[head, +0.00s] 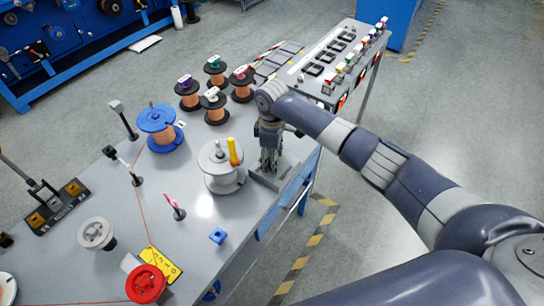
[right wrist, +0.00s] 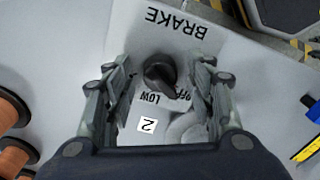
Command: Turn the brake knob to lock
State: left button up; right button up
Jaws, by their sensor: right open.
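The brake knob (right wrist: 158,72) is black and sits on a light plate marked BRAKE (right wrist: 177,24) in the right wrist view. Its pointer end is toward the lower right, close to the LOW and OFF marks; which one it meets is unclear. My right gripper (right wrist: 161,78) is open around the knob, with one finger on each side and a visible gap to each. In the head view my right gripper (head: 268,158) points down over the grey brake base (head: 270,181) at the table's right edge and hides the knob. My left gripper is not in view.
A grey spool (head: 218,180) with a yellow handle (head: 233,152) stands just left of my right gripper. Several copper spools (head: 213,107) stand behind it.

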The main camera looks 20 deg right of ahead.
jog(key=c, duration=1.1)
jog(key=shift+o, duration=0.2)
